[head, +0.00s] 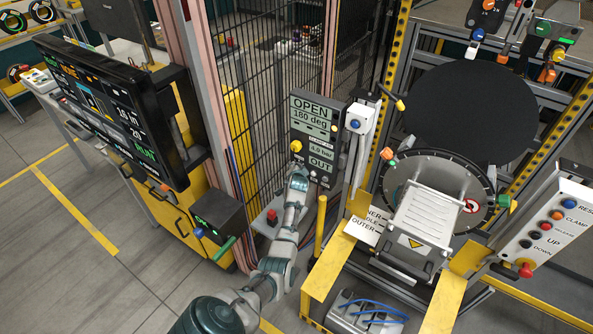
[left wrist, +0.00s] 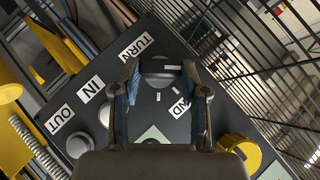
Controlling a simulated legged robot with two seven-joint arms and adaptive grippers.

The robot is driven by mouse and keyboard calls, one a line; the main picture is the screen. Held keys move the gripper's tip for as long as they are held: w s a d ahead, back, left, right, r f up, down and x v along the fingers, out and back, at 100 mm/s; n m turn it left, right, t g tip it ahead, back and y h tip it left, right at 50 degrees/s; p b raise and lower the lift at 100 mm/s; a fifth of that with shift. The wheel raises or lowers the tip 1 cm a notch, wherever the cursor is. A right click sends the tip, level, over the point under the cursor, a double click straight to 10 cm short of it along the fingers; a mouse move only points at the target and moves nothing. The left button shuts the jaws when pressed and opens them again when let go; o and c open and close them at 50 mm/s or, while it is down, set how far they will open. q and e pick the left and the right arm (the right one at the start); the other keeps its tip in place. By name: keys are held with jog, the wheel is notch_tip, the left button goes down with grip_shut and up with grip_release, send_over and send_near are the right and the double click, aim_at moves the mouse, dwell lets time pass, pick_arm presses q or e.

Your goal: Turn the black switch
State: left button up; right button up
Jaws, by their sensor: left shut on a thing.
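The grey control panel (head: 319,124) stands at the centre of the head view, with a display reading OPEN, 180 deg, 4.0 bar and OUT. My left gripper (head: 298,172) is at the panel's lower left and covers the switch there. In the left wrist view my left gripper (left wrist: 163,82) has its two fingers on either side of the switch (left wrist: 160,72), shut on it. The switch shows as a dark round part with pale marks; its exact angle is hard to tell. A TURN label (left wrist: 136,46) is beside it. My right gripper is not in view.
A yellow knob (head: 296,146) is on the panel close above my gripper. Round buttons (left wrist: 105,114) sit by the IN and OUT labels. A mesh fence (head: 262,100) stands behind. The tyre machine (head: 424,222) is to the right, a monitor (head: 115,105) to the left.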

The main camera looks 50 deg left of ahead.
pick_arm(q)
jog(key=shift+s+f, duration=0.2)
jog(key=shift+f, duration=0.25)
jog(key=o, duration=1.1)
jog(key=shift+o, duration=0.2)
jog(key=shift+a, duration=0.15)
jog(key=shift+w+r, duration=0.1)
jog(key=v, duration=1.1)
jog(key=shift+s+d+r, duration=0.2)
jog(key=shift+d+r, duration=0.05)
jog(key=shift+f, duration=0.1)
